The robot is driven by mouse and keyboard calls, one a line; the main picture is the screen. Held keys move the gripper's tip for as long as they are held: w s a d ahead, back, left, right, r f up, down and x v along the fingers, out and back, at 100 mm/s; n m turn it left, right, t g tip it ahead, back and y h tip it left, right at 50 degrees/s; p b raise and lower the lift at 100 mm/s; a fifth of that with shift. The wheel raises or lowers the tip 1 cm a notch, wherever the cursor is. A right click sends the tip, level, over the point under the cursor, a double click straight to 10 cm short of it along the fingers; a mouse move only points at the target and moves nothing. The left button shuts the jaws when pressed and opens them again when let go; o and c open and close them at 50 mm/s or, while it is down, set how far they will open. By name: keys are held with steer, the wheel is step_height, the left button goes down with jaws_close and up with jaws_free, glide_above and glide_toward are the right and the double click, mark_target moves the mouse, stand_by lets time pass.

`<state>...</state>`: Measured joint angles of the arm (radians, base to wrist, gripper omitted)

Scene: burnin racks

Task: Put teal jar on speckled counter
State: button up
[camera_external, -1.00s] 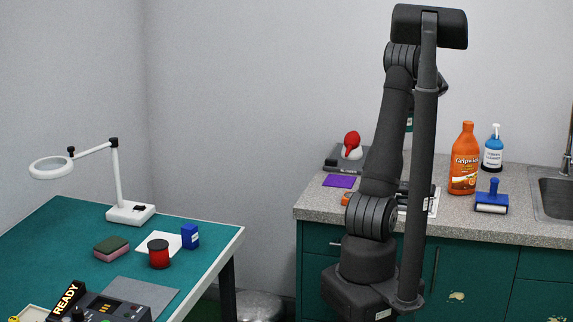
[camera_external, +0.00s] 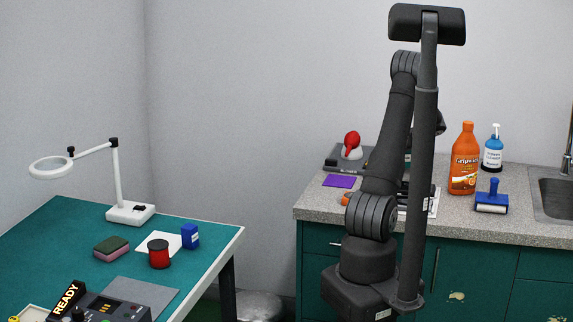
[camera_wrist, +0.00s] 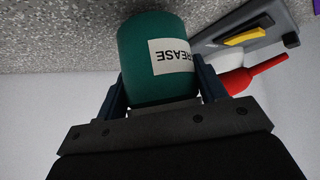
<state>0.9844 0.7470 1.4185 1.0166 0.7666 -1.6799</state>
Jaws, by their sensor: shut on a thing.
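The teal jar (camera_wrist: 150,62) with a white label reading GREASE is between the two fingers of my gripper (camera_wrist: 158,80) in the wrist view. My gripper is shut on it. The label appears upside down in that view. The speckled counter (camera_external: 470,222) is at right in the external view; it also shows along the top left of the wrist view (camera_wrist: 60,35). The jar's far end overlaps the counter there; I cannot tell whether they touch. In the external view my arm hides most of the gripper and jar.
A sink (camera_external: 555,195) lies at right. The teal bench (camera_external: 50,225) is at left.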

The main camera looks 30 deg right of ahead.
steer(key=shift+f, duration=0.8)
steer(key=shift+f, duration=0.1)
steer(key=o, duration=1.1)
steer(key=shift+s+r, duration=0.25)
steer(key=shift+r, duration=0.15)
steer(key=v, duration=1.1)
